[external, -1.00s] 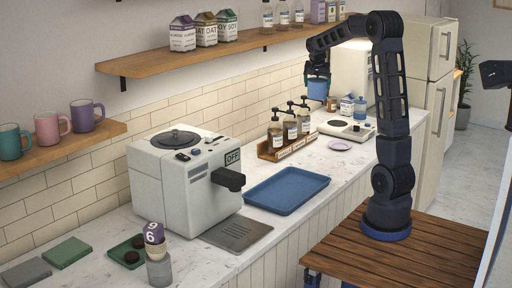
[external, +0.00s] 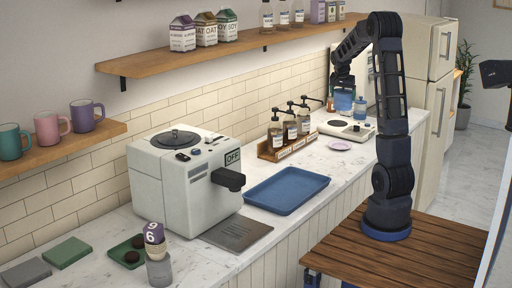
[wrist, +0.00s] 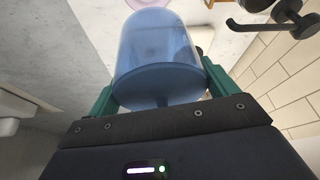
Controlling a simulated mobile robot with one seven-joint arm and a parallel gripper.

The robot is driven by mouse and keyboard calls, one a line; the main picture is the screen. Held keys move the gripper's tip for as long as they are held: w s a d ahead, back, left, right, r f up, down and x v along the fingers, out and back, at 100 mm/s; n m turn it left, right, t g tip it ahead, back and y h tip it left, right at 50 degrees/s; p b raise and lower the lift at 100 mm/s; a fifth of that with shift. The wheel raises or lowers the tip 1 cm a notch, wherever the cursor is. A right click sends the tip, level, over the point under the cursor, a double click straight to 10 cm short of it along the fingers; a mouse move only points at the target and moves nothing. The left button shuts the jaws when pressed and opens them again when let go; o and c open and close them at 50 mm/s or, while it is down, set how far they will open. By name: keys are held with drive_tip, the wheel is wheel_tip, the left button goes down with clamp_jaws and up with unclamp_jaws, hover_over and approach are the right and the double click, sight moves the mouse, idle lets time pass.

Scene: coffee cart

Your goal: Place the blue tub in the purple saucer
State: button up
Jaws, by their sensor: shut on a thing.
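The blue tub (external: 344,102) is held in my gripper (external: 343,88) above the far part of the counter. In the wrist view the tub (wrist: 160,48) sits between the two green fingers of my gripper (wrist: 160,82), which are shut on it. The purple saucer (external: 340,145) lies on the counter, lower in the external view than the tub and apart from it. Part of the saucer (wrist: 148,4) shows at the top edge of the wrist view, partly hidden by the tub.
A white scale-like device (external: 347,129) stands just behind the saucer. A wooden rack of pump bottles (external: 288,146) is to its left, and a blue tray (external: 287,190) lies nearer.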

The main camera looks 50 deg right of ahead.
wheel_tip(320, 180, down, 18)
drive_tip(key=shift+f, duration=0.25)
idle(0.4)
drive_tip(key=shift+f, duration=0.1)
drive_tip(key=o, duration=1.1)
drive_tip(key=v, duration=1.1)
drive_tip(key=s+a+r+n+t+y, duration=0.1)
drive_tip(key=s+a+r+n, duration=0.15)
drive_tip(key=a+r, duration=0.65)
drive_tip(key=s+a+r+n+t+y, duration=0.1)
drive_tip(key=s+a+r+n, duration=0.2)
drive_tip(key=a, duration=1.2)
drive_tip(key=s+a+n, duration=0.3)
drive_tip(key=s+a, duration=0.2)
drive_tip(key=a, duration=0.1)
drive_tip(key=s+a+r+n+t+y, duration=0.1)
drive_tip(key=s+a+n, duration=0.3)
drive_tip(key=a, duration=0.3)
drive_tip(key=s+a+n+y, duration=0.1)
drive_tip(key=s+a+n, duration=0.2)
drive_tip(key=s+a, duration=0.3)
drive_tip(key=shift+s+a+r, duration=0.2)
drive_tip(key=shift+s+a, duration=0.05)
drive_tip(key=shift+a, duration=0.25)
